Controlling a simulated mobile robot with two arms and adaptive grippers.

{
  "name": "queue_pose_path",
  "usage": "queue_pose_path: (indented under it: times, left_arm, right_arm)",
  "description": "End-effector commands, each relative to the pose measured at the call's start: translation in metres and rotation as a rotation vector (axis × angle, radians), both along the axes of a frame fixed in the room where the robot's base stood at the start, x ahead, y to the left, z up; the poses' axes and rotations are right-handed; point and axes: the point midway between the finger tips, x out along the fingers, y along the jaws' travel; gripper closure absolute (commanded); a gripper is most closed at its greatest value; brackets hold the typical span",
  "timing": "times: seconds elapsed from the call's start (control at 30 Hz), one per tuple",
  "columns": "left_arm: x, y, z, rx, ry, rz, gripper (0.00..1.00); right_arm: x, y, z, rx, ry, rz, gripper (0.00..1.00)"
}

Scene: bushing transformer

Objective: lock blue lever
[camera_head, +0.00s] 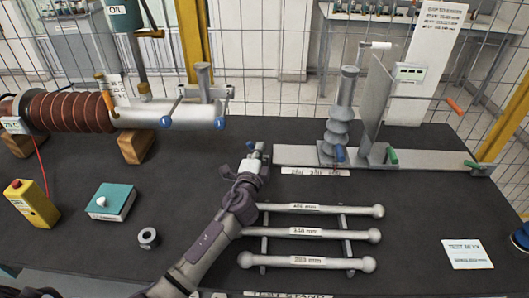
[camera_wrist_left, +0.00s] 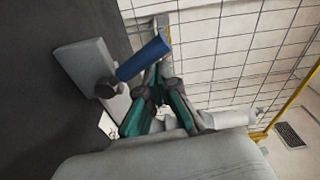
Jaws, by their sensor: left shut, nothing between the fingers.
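A blue lever handle (camera_head: 250,145) shows beside my left gripper at the left end of the grey rail (camera_head: 295,157). In the left wrist view the blue lever (camera_wrist_left: 143,58) is a tilted cylinder by a dark pivot on the grey plate (camera_wrist_left: 88,72). My left gripper (camera_head: 262,149) is shut and empty, close to this lever. In the wrist view its fingertips (camera_wrist_left: 161,82) are just beside the handle; I cannot tell whether they touch. Another blue lever (camera_head: 340,153) stands at the base of the grey ribbed insulator (camera_head: 342,115). My right gripper is not in view.
Green levers (camera_head: 392,156) and (camera_head: 475,166) sit farther right on the rail. A rack of grey rods (camera_head: 318,235) lies right of my left arm. A brown ribbed bushing (camera_head: 70,112), teal box (camera_head: 111,202) and yellow box (camera_head: 32,203) stand left. Wire fencing is behind.

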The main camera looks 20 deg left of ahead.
Motion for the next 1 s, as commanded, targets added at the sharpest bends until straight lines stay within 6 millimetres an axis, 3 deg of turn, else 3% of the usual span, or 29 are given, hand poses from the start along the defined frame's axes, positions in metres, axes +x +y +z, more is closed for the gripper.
queue_pose_path:
  times: [0.4, 1.0]
  left_arm:
    - [-0.006, 0.021, -0.008, -0.001, 0.000, 0.000, 1.00]
    - [-0.009, 0.031, -0.014, 0.000, 0.000, 0.000, 1.00]
  right_arm:
    - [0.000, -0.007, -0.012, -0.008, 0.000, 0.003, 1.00]
    - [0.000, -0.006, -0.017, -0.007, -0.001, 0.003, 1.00]
